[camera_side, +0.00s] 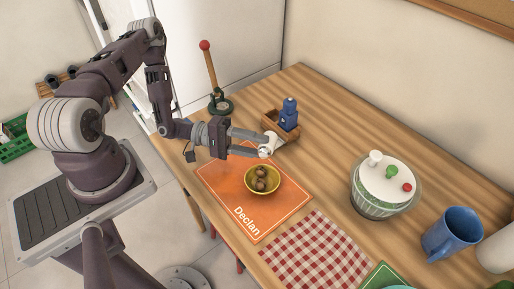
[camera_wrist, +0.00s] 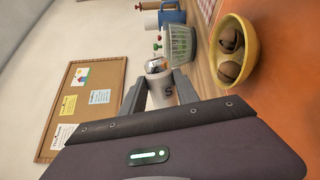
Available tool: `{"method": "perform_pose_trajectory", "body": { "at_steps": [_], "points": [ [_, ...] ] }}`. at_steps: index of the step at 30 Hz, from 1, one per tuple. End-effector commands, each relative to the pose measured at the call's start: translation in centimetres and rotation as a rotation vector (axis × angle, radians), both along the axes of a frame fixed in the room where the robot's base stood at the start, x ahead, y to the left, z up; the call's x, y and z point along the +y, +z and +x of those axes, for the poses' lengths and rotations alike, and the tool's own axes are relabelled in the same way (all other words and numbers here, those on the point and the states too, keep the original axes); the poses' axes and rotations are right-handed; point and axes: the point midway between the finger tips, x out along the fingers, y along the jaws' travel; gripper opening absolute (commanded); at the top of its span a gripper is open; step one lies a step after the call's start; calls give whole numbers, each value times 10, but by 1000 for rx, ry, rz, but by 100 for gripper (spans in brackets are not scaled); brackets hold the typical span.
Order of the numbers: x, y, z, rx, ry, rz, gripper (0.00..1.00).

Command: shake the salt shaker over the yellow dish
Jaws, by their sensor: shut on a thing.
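The white salt shaker (camera_side: 279,140), marked "S" in the wrist view (camera_wrist: 168,92), is held between the fingers of my gripper (camera_side: 262,144). It is tipped well over, with its grey top (camera_wrist: 156,66) facing away from the palm in the wrist view. The yellow dish (camera_side: 250,188) stands on the orange mat and holds brown round pieces; it also shows at the upper right of the wrist view (camera_wrist: 250,78). In the side view the shaker appears just behind the dish and raised; whether it is directly over the dish I cannot tell.
The orange "Declan" mat (camera_side: 224,189) lies under the dish. A wooden caddy (camera_side: 288,138) with a blue bottle (camera_side: 288,113) stands close behind the shaker. A red-knobbed stand (camera_side: 211,75) is at the left.

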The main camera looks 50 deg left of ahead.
Motion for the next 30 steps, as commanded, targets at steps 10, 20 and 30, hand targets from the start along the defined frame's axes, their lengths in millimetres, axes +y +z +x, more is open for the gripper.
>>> {"method": "perform_pose_trajectory", "body": {
  "at_steps": [10, 20, 30],
  "points": [
    [-9, 49, -13, 703, -2, -485, 0],
    [-17, 68, -25, 1141, -5, -785, 0],
    [-17, 69, -25, 1158, -4, -797, 0]
  ]
}}
